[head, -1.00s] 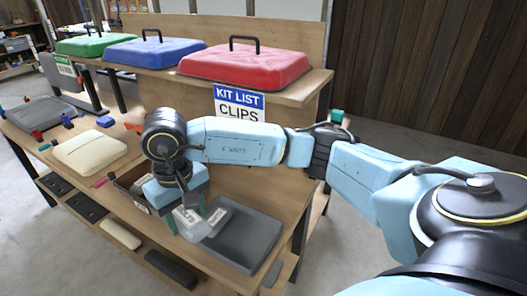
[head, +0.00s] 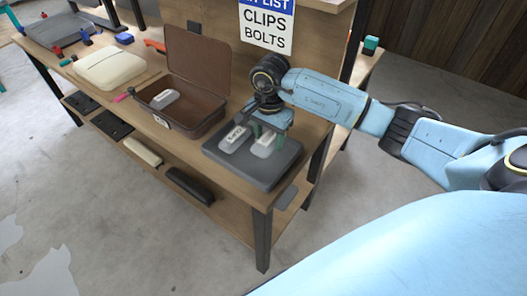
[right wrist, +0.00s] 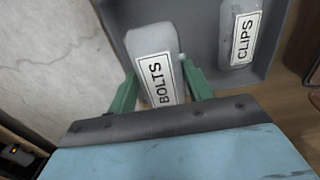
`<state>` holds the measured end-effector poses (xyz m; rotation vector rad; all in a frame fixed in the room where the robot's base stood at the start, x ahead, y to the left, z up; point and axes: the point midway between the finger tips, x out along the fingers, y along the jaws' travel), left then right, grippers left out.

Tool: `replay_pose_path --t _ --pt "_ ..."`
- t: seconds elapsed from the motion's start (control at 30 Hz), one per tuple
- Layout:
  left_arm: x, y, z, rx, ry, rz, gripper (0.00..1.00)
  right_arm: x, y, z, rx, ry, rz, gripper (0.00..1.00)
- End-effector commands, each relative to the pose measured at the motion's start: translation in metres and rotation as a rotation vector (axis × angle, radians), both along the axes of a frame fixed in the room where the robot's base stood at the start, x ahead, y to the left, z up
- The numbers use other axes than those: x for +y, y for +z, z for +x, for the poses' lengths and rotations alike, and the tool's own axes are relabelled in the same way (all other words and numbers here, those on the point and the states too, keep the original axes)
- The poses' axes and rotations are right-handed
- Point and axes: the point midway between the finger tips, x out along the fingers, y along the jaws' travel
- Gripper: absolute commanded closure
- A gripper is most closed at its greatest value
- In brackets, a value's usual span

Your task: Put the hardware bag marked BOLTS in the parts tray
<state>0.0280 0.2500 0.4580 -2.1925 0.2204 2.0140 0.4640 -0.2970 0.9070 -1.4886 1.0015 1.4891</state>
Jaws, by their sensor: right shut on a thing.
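The bag marked BOLTS (right wrist: 158,66) is between the two green fingers of my right gripper (right wrist: 161,90), which is shut on it. In the head view this pale bag (head: 264,147) is over the right part of the grey parts tray (head: 262,178), below my right gripper (head: 266,134). Whether its underside touches the tray floor I cannot tell. The bag marked CLIPS (head: 234,138) lies in the tray to its left; it also shows in the right wrist view (right wrist: 242,35). My left gripper is not in view.
An open brown case (head: 200,122) with another pale bag (head: 165,99) inside stands left of the tray. A cream case (head: 110,66) lies farther left. The kit list sign (head: 267,28), reading CLIPS and BOLTS, hangs behind. A lower shelf (head: 215,210) runs under the bench.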

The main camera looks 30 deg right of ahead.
Motion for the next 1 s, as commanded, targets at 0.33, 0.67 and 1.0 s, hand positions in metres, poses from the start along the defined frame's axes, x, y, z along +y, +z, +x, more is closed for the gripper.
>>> replay_pose_path --t 0.33,0.67,1.0 --pt "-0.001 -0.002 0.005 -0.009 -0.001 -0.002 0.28 0.001 -0.037 -0.001 0.003 0.003 0.001 0.74" --pt "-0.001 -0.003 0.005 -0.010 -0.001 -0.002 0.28 0.001 -0.059 0.000 -0.002 0.005 0.001 0.74" --pt "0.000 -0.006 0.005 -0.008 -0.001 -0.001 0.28 0.001 -0.062 0.000 -0.001 0.005 0.000 0.35"
